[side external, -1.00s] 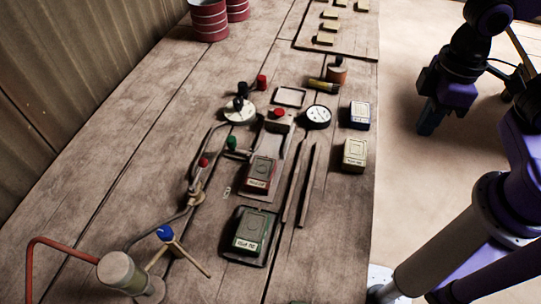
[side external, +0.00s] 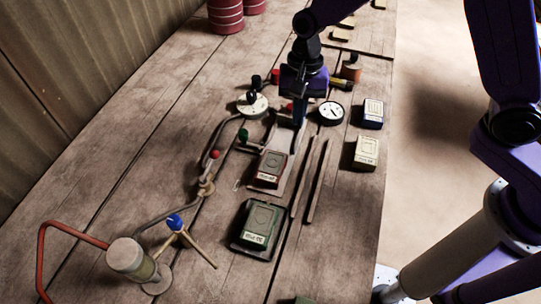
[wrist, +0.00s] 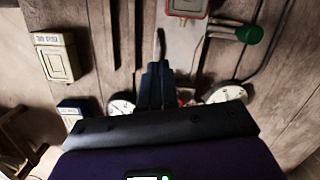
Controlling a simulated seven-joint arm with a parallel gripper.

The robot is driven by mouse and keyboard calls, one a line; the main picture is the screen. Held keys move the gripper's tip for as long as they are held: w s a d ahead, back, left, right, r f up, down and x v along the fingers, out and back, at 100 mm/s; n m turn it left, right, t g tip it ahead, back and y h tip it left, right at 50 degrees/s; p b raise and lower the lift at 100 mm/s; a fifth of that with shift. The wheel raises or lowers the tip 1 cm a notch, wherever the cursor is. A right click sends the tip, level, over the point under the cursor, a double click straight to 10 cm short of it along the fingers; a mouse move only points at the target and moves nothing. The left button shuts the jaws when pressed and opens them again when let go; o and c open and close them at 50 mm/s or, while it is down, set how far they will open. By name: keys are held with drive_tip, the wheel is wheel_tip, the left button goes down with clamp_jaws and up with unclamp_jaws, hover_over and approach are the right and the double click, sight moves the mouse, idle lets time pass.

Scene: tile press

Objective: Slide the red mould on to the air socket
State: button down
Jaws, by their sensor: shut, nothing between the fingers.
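The red mould (side external: 271,168), a dark-red block with a pale label, lies flat on a narrow metal plate mid-bench. In the wrist view the red mould (wrist: 187,6) is cut by the top edge. My gripper (side external: 298,122) is shut and empty, pointing down over the far end of that plate, beyond the mould and apart from it. In the wrist view its fingertips (wrist: 155,68) are together. A block with a red knob at the plate's far end is mostly hidden behind my gripper. I cannot tell which part is the air socket.
A green lever knob (side external: 243,135) stands left of the plate. A white disc (side external: 252,106) and a dial gauge (side external: 331,113) flank my gripper. Two rails (side external: 317,180) lie right of the mould. A green mould (side external: 257,225) lies nearer; cream (side external: 366,152) and blue (side external: 372,114) boxes stand right.

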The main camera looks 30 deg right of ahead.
sight(271, 170)
drive_tip(key=w+f+m, duration=0.1)
drive_tip(key=w+a+f+m, duration=0.1)
drive_tip(key=w+f+m, duration=0.1)
drive_tip(key=shift+a+f, duration=0.1)
drive_tip(key=shift+f, duration=0.05)
drive_tip(key=shift+s+a, duration=0.1)
drive_tip(key=s+a, duration=0.8)
drive_tip(key=shift+s+a, duration=0.1)
drive_tip(key=shift+s, duration=0.05)
drive_tip(key=shift+f, duration=0.9)
drive_tip(key=shift+s, duration=0.1)
